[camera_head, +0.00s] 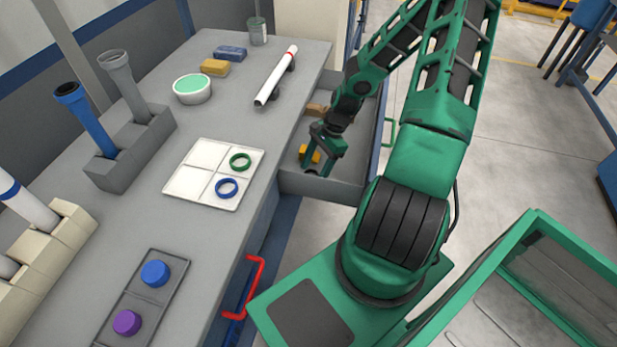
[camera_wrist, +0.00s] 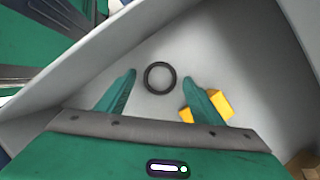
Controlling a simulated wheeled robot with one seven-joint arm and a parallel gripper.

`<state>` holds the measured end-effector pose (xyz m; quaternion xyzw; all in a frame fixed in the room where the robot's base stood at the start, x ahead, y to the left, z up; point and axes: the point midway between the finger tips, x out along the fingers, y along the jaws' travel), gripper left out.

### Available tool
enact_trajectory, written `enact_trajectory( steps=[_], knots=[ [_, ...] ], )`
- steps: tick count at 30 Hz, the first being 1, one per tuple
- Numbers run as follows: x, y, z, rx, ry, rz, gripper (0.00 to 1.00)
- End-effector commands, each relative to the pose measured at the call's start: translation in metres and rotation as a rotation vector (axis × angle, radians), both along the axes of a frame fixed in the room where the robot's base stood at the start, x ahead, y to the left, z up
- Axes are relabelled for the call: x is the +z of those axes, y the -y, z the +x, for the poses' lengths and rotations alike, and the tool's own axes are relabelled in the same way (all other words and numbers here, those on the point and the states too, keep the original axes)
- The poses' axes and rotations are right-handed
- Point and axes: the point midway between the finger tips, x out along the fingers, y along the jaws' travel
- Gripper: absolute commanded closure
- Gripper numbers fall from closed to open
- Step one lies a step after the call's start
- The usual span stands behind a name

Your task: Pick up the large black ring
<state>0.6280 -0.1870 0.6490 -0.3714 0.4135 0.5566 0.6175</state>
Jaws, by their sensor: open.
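The large black ring (camera_wrist: 160,78) lies flat on the floor of an open grey drawer in the wrist view. My gripper (camera_wrist: 160,84) is open above it, with one green finger on each side of the ring and clear gaps between. The fingers do not appear to touch the ring. In the head view my gripper (camera_head: 322,165) is down inside the drawer (camera_head: 345,192), and the ring cannot be made out there.
A yellow block (camera_wrist: 220,104) lies in the drawer close beside my right-hand finger in the wrist view. The drawer walls surround the gripper. On the workbench (camera_head: 215,240), a white tray (camera_head: 185,183) holds a green ring (camera_head: 240,162) and a blue ring (camera_head: 227,188).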

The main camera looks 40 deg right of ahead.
Motion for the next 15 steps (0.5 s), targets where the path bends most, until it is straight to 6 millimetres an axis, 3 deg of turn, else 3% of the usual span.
enact_trajectory(
  steps=[7, 12, 15],
  knots=[
    [-0.0006, -0.0004, 0.0, 0.0, 0.0, 0.0, 0.42],
    [-0.0005, -0.0003, 0.0, 0.0, 0.0, 0.0, 0.82],
    [-0.0005, -0.0003, 0.0, 0.0, 0.0, 0.0, 0.83]
  ],
)
